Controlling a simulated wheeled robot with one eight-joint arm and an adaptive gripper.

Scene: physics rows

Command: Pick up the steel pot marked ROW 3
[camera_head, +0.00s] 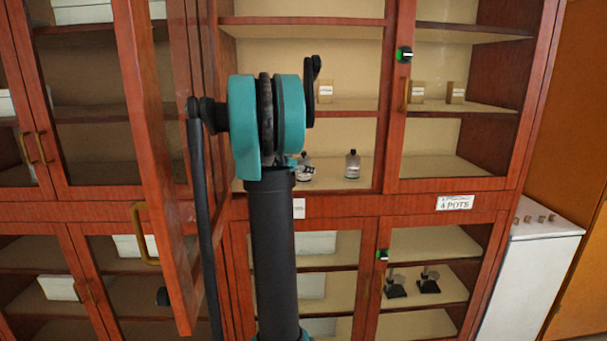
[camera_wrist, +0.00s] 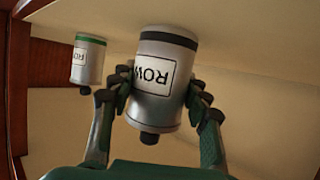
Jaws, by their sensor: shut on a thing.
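In the wrist view my gripper (camera_wrist: 160,95) is shut on a steel pot (camera_wrist: 162,75) with a dark band and a dark knob. Its label shows ROW; the number cannot be read. In this view the knob points down and the banded end is at the shelf (camera_wrist: 230,55); I cannot tell if it touches. A second steel pot (camera_wrist: 88,62) with a green band stands apart at left. In the head view the held pot (camera_head: 305,168) shows just right of my arm, which hides most of my gripper. The second pot (camera_head: 353,164) stands to its right.
An open cabinet door (camera_head: 160,170) stands out close to the left of my arm. A cabinet upright (camera_head: 392,130) bounds the shelf at right. Small boxes (camera_head: 456,92) sit on the shelf above. A sign reading 4 POTS (camera_head: 455,202) is at lower right.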

